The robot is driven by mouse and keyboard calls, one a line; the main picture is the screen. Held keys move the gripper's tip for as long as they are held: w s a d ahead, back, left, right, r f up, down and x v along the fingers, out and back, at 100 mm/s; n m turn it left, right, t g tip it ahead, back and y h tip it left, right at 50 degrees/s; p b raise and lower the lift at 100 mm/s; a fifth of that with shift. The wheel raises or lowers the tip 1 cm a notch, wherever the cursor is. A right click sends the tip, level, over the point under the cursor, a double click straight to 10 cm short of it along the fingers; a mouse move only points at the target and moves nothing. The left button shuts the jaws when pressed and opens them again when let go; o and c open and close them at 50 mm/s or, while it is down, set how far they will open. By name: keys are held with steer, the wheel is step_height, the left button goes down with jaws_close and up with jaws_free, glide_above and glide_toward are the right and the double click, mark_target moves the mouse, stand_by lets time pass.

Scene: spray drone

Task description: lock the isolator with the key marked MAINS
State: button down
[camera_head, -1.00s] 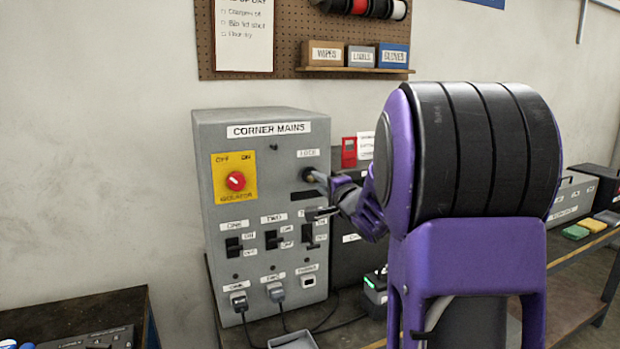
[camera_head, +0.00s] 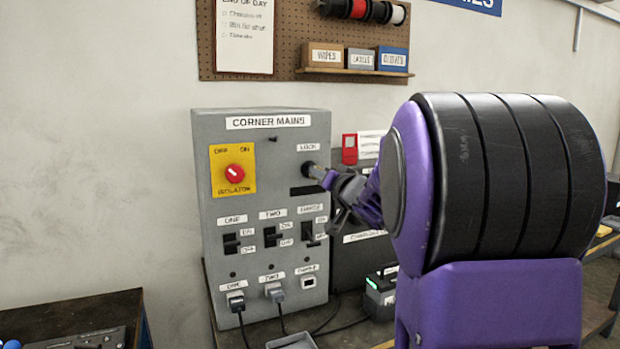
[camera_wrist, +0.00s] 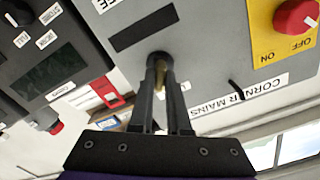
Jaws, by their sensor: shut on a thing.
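The grey CORNER MAINS box (camera_head: 262,205) stands upright against the wall. Its red isolator knob (camera_head: 235,174) sits on a yellow plate at the upper left, with OFF and ON marked above it; the knob (camera_wrist: 297,15) also shows in the wrist view. The round black lock (camera_head: 308,169) is at the upper right, under a LOCK label. My gripper (camera_head: 322,174) is at the lock, shut on a brass key. In the wrist view the key (camera_wrist: 158,76) shows between the fingers (camera_wrist: 160,62), its front end at the lock. The key's marking is hidden.
A dark slot (camera_head: 308,190) lies below the lock. A dark charger box (camera_head: 362,262) stands close on the right. Pegboard shelf (camera_head: 356,73) hangs above.

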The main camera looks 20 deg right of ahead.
steer(key=n, duration=0.3)
steer(key=shift+n, duration=0.9)
steer(key=c, duration=1.3)
jaws_free()
steer(key=shift+n, duration=0.3)
steer(key=o, duration=0.5)
